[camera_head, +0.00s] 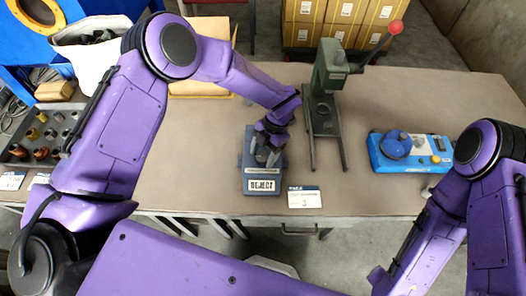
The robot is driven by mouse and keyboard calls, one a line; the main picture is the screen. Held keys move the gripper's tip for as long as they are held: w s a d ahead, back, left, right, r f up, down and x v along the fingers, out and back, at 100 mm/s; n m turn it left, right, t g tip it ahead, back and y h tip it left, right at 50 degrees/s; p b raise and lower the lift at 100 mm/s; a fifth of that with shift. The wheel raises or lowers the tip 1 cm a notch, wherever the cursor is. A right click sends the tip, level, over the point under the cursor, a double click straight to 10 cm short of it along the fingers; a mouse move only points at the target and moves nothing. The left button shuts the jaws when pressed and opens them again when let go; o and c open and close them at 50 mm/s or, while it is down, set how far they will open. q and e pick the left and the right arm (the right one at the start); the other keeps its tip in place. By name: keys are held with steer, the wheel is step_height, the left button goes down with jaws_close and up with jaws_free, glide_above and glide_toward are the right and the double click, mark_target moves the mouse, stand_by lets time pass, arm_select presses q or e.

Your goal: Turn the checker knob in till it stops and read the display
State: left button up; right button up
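The checker (262,185) is a blue-grey box on the front part of the table. A display on its front face reads "REJECT". My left gripper (267,155) comes down over the top of the checker, with its fingers around the place where a knob would be. The knob itself is hidden by the fingers, and I cannot tell whether they are closed on it. My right arm shows at the lower right, and its gripper is out of the picture.
A green press with a red-knobbed lever (330,75) stands just behind and right of the checker. A blue device with a round blue top (397,145) sits on the right. A white label card (304,197) lies at the front edge. A tray of small parts (45,135) is at left.

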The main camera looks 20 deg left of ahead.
arm_select(q)
steer(key=c, duration=0.7)
steer(key=shift+w+f+n+h+b, duration=0.1)
steer(key=shift+f+n+h+b, duration=0.25)
steer(key=shift+n+b, duration=0.6)
steer(key=shift+a+r+n+g+h+b, duration=0.1)
steer(key=shift+n+g+h+b, duration=0.25)
steer(key=shift+n, duration=0.4)
steer(key=shift+r+n, duration=0.2)
steer(key=shift+n, duration=0.3)
steer(key=o, duration=1)
steer(key=shift+w, duration=0.1)
steer(key=b+v, duration=0.3)
steer(key=v, duration=0.7)
steer(key=shift+w+a+r, duration=0.1)
steer(key=shift+w+r, duration=0.05)
steer(key=shift+r, duration=0.1)
